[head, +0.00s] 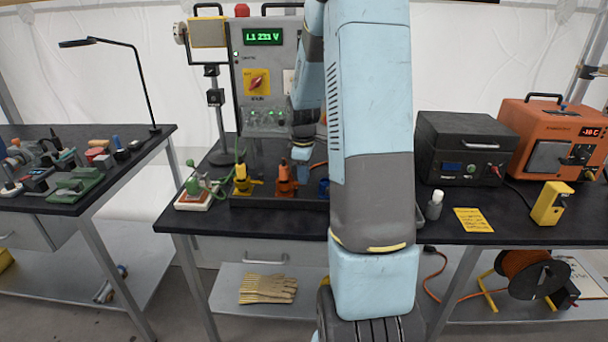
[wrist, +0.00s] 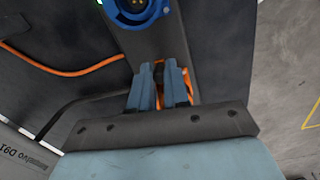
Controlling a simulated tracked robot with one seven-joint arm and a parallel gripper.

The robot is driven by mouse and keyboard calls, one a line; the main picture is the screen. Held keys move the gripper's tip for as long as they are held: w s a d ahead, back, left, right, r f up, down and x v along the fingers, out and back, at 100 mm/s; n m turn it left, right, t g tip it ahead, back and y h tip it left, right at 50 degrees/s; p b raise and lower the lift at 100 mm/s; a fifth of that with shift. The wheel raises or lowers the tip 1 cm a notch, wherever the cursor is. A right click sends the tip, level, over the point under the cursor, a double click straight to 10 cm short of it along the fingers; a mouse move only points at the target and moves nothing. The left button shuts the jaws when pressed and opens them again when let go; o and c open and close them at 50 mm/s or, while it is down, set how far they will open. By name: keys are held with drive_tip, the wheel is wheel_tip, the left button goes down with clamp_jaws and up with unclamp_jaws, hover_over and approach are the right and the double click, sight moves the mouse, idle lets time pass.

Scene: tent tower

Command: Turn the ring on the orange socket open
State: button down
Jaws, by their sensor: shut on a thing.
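The orange socket (head: 286,181) stands upright on the bench, between a yellow socket (head: 242,181) and a blue socket (head: 323,188). My gripper (head: 301,153) reaches down just above and right of it in the head view. In the wrist view my gripper (wrist: 160,75) has its two blue fingers close together. Orange parts of the socket (wrist: 186,88) show beside and behind the right finger. The fingers are shut on its ring, which they mostly hide. The ring's turn cannot be read. The blue socket (wrist: 137,10) shows at the top edge.
An orange cable (wrist: 70,70) runs close by. A black box (head: 465,150) stands at the right.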

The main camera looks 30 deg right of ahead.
drive_tip(key=shift+s, duration=0.1)
drive_tip(key=m, duration=0.1)
drive_tip(key=s+a+m, duration=0.1)
drive_tip(key=m, duration=0.2)
drive_tip(key=shift+s+a, duration=0.25)
drive_tip(key=shift+a, duration=0.15)
drive_tip(key=m, duration=0.1)
drive_tip(key=a+m, duration=0.1)
drive_tip(key=m, duration=0.1)
drive_tip(key=shift+s+a, duration=0.15)
drive_tip(key=shift+s, duration=0.15)
drive_tip(key=shift+w+a+m, duration=0.15)
drive_tip(key=shift+a+m, duration=0.75)
drive_tip(key=shift+m, duration=0.95)
drive_tip(key=shift+w+a+m, duration=0.1)
drive_tip(key=shift+a+m, duration=0.8)
drive_tip(key=shift+m, duration=0.9)
drive_tip(key=shift+w+a+m, duration=0.15)
drive_tip(key=shift+a+m, duration=0.75)
drive_tip(key=shift+m, duration=0.95)
drive_tip(key=c, duration=1.1)
unclamp_jaws()
